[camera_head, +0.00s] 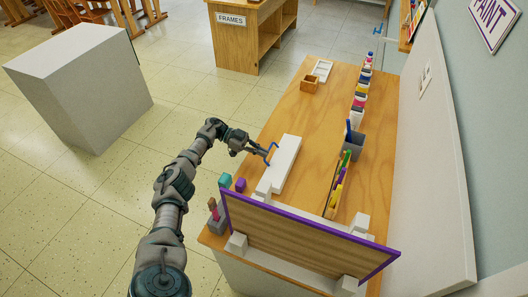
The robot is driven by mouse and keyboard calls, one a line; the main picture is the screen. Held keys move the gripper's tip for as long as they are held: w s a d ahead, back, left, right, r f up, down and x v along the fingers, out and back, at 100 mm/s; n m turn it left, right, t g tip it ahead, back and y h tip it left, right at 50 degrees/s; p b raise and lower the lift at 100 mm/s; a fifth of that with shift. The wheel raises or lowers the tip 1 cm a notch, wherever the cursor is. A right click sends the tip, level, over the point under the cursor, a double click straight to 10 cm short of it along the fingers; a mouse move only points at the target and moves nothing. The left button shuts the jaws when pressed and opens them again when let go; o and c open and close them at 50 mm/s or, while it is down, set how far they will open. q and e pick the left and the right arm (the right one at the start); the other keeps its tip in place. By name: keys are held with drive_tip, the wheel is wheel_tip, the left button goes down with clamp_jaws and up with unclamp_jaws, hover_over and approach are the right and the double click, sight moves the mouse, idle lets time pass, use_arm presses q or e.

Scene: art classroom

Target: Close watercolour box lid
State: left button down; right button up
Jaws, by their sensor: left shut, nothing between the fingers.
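A long plain white box (284,163), which looks like the watercolour box, lies on the wooden table (315,130) near its left edge. Its upper face is smooth and white, and no paint pans show. I cannot tell how far its lid is open. My left gripper (268,154) comes in from the left and is shut and empty, with blue parts at its tip. The tip is right beside the box's left side. Whether it touches the box cannot be told. My right gripper is out of view.
A purple-edged board (300,238) stands at the table's near end. A wooden rack (338,185), grey cup (353,142) and row of paint bottles (361,88) line the right side. A small wooden box (309,84) and white tray (322,70) lie at the far end.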

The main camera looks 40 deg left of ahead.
use_arm(q)
drive_tip(key=shift+s+f, duration=0.15)
drive_tip(key=shift+f, duration=0.3)
drive_tip(key=shift+d+f, duration=0.1)
drive_tip(key=shift+d, duration=0.25)
drive_tip(key=shift+s+a, duration=0.1)
drive_tip(key=shift+a, duration=0.05)
drive_tip(key=shift+a+r, duration=0.15)
drive_tip(key=shift+r, duration=0.1)
wheel_tip(320, 180, up, 10)
drive_tip(key=shift+w+d+r, duration=0.15)
drive_tip(key=shift+w+d, duration=0.05)
drive_tip(key=shift+w, duration=0.05)
drive_tip(key=shift+a, duration=0.15)
